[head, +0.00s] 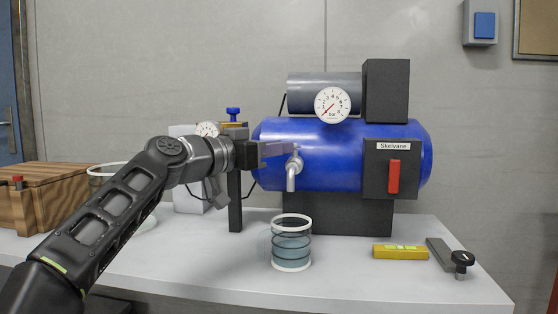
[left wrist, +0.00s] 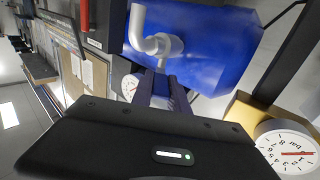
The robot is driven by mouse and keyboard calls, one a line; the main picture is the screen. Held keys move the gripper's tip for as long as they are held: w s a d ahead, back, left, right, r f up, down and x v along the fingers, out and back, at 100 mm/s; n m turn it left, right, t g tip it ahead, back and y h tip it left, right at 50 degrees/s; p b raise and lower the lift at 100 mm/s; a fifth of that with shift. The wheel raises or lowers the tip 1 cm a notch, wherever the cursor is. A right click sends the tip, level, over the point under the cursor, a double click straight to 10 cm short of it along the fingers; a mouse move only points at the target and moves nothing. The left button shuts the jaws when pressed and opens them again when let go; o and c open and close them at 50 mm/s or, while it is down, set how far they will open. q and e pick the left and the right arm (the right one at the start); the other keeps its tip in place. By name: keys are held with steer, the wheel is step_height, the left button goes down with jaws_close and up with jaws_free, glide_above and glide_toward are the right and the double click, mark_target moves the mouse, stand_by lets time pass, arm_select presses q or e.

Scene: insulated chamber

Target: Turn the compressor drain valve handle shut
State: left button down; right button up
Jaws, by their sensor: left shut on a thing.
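The blue compressor tank (head: 345,150) stands on the table. A silver drain valve (head: 292,175) with a downturned spout sticks out of its front left. In the left wrist view the pale valve (left wrist: 150,43) shows against the blue tank, just past my fingertips. My left gripper (head: 286,148) comes in from the left at the top of the valve and is shut on its handle. The fingers hide most of the handle, so its exact angle cannot be told. My right gripper is not in view.
A clear ringed jar (head: 291,243) stands below the spout. A yellow level (head: 400,252) and a dark tool with a black knob (head: 462,259) lie at right. A wooden box (head: 65,186) is at left. The front table is mostly clear.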

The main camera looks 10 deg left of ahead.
arm_select(q)
steer(key=shift+w+a+f+m+g+h, duration=0.2)
steer(key=shift+w+a+m+g+h, duration=0.05)
steer(key=shift+a+m+g+h, duration=0.1)
steer(key=m+g+h+p, duration=0.1)
steer(key=p, duration=0.1)
steer(key=a+m+g+h+p, duration=0.1)
steer(key=g+h+p, duration=0.1)
steer(key=p, duration=0.1)
steer(key=w+m+g+h+p, duration=0.1)
steer(key=m+p, duration=0.1)
steer(key=p, duration=0.1)
steer(key=shift+w+a+g+h, duration=0.1)
steer(key=shift+a+g+h, duration=0.1)
steer(key=shift+g+h, duration=0.05)
steer(key=c, duration=1.7)
jaws_free()
steer(key=shift+c, duration=0.2)
steer(key=shift+o, duration=1.4)
steer(key=shift+a, duration=0.15)
steer(key=shift+o, duration=0.9)
steer(key=shift+r, duration=0.15)
